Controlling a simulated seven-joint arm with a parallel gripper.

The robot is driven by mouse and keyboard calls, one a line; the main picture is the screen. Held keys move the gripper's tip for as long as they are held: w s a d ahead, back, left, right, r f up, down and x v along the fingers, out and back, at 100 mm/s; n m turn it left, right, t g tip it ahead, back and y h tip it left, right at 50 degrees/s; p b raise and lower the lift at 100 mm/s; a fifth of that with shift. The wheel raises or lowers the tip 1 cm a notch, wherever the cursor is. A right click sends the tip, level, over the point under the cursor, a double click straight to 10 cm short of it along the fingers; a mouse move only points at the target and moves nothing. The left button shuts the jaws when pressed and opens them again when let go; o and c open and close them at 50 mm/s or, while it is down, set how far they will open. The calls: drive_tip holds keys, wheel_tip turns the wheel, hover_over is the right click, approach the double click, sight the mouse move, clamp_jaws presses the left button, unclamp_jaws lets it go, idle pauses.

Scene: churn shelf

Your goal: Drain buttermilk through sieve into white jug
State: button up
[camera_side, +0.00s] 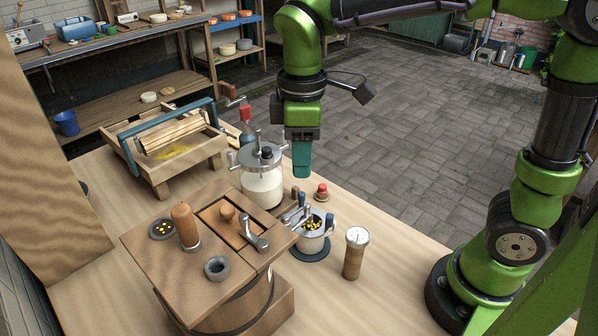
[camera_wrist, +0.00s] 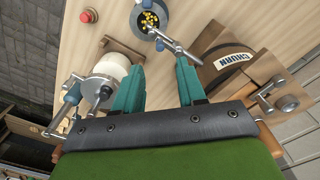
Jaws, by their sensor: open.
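My gripper (camera_side: 302,160) has teal fingers, open and empty, above the bench behind the glass jar; in the wrist view, a gap shows between its fingertips (camera_wrist: 160,68). A metal tap with a dark blue handle (camera_wrist: 159,44) reaches from the churn towards a pale pot. This pot (camera_side: 312,243), perhaps the white jug, stands on a dark round mat. Yellow bits (camera_wrist: 150,20) lie in its dark mouth; I cannot tell whether a sieve holds them. No flow is visible.
A glass jar of white liquid (camera_side: 263,190) with a metal crank lid stands behind the churn. A red button (camera_side: 321,190) and a wooden cylinder with a dial (camera_side: 355,255) stand to the right. A wooden trough (camera_side: 160,168) is at left.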

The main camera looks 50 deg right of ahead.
wheel_tip(320, 180, up, 9)
drive_tip(key=shift+f, duration=0.15)
idle(0.4)
drive_tip(key=s+d+f+m+t+y, duration=0.2)
drive_tip(key=s+d+f+m+t, duration=0.5)
drive_tip(key=m, duration=0.5)
drive_tip(key=s+d, duration=0.1)
drive_tip(key=d, duration=0.1)
drive_tip(key=shift+d+f+m, duration=0.25)
drive_tip(key=shift+d+m, duration=0.05)
drive_tip(key=shift+d, duration=0.1)
drive_tip(key=shift+s, duration=0.1)
idle(1.9)
